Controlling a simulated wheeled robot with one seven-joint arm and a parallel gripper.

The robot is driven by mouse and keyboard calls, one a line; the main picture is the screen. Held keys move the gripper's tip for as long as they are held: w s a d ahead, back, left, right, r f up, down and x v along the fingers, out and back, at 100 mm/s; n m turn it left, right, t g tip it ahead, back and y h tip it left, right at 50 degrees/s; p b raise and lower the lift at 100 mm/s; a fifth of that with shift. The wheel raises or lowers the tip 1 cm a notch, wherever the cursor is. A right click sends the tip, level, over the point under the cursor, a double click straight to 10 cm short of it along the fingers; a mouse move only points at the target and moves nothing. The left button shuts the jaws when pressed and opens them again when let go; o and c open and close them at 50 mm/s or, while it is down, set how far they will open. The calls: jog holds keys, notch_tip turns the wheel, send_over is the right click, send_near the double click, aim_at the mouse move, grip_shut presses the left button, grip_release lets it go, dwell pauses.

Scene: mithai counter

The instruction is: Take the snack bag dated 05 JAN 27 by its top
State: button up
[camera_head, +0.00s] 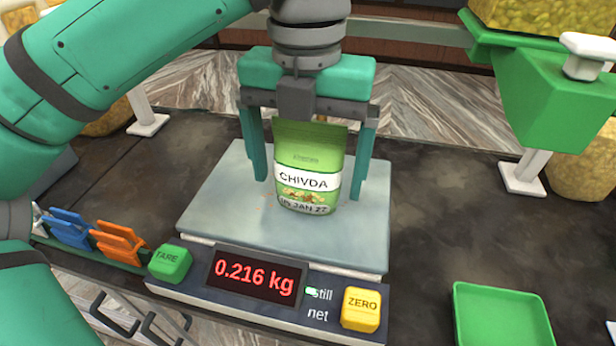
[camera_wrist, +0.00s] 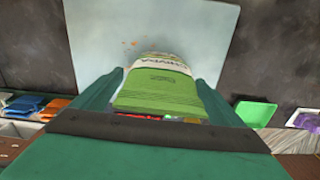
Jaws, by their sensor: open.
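The green snack bag (camera_head: 309,165) stands upright on the scale's pale plate (camera_head: 220,205). Its label reads CHIVDA, with a date that looks like 05 JAN 27, its first digits hard to read. My gripper (camera_head: 312,165) points down over the bag. Its two fingers are open, one on each side of the bag, with a visible gap at the left finger. In the wrist view the bag (camera_wrist: 158,95) lies between the fingers (camera_wrist: 160,88). The scale display (camera_head: 254,275) shows 0.216 kg, with "still" and "net" beside it.
A green TARE button (camera_head: 170,263) and a yellow ZERO button (camera_head: 361,309) are on the scale's front. Blue clips (camera_head: 70,228) and orange clips (camera_head: 118,243) sit at left. An empty green tray (camera_head: 502,315) lies at right. A green holder (camera_head: 550,100) hangs at upper right.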

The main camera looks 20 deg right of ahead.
jog(key=shift+f, duration=0.6)
jog(key=c, duration=1.3)
jog(key=shift+o, duration=0.2)
jog(key=shift+r, duration=0.1)
